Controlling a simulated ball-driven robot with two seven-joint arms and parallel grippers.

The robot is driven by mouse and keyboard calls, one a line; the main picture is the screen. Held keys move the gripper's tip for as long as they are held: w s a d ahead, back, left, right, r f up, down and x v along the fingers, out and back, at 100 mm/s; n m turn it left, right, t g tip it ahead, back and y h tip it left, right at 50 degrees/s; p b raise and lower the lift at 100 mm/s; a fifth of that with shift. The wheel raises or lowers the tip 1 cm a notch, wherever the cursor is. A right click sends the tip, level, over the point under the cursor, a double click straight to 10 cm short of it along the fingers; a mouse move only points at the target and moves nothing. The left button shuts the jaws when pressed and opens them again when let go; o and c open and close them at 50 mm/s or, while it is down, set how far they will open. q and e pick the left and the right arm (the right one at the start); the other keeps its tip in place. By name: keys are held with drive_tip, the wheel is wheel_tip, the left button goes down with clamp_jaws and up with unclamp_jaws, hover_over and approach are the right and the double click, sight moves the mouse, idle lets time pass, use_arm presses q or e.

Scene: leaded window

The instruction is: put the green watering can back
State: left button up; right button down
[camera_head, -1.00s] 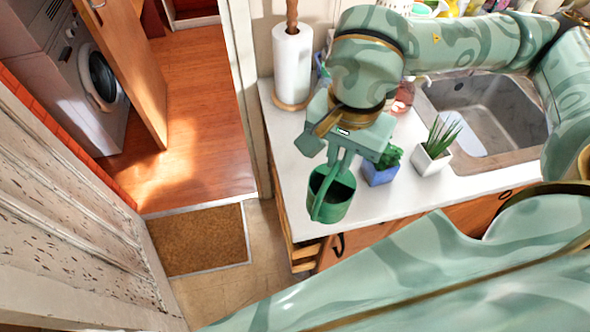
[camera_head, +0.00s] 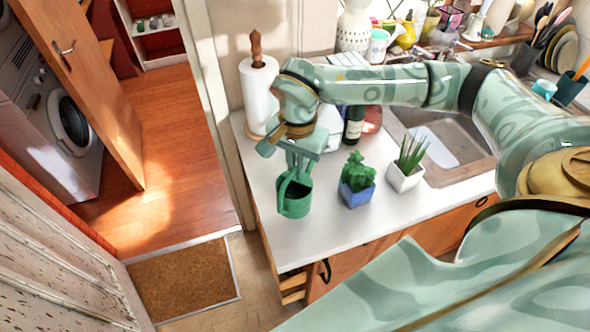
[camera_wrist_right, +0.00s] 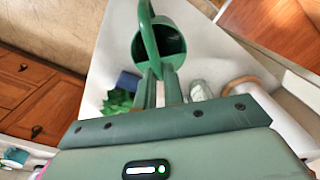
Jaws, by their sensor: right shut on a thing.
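The green watering can (camera_head: 294,200) shows in the head view at the left part of the white counter, roughly upright, with its dark opening up. My right gripper (camera_head: 294,170) is above it, shut on its handle. In the right wrist view, the can (camera_wrist_right: 168,44) shows its round opening and curved handle, with the fingers of my right gripper (camera_wrist_right: 160,86) at the handle. I cannot tell whether the can's base touches the counter. My left gripper is out of view.
The white counter (camera_head: 330,232) holds a leafy plant in a blue pot (camera_head: 357,195), a spiky plant in a white pot (camera_head: 404,178), a paper towel roll (camera_head: 259,92) and a dark bottle (camera_head: 354,125). The sink (camera_head: 440,140) lies right. Counter around the can's front looks clear.

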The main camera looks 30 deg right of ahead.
sight(295, 180)
drive_tip(key=shift+w+d+f, duration=0.1)
drive_tip(key=shift+w+f, duration=0.3)
drive_tip(key=shift+f, duration=1.75)
drive_tip(key=c, duration=1.5)
unclamp_jaws()
wheel_tip(295, 180, up, 12)
drive_tip(key=shift+s+r, duration=0.1)
drive_tip(key=shift+s, duration=0.05)
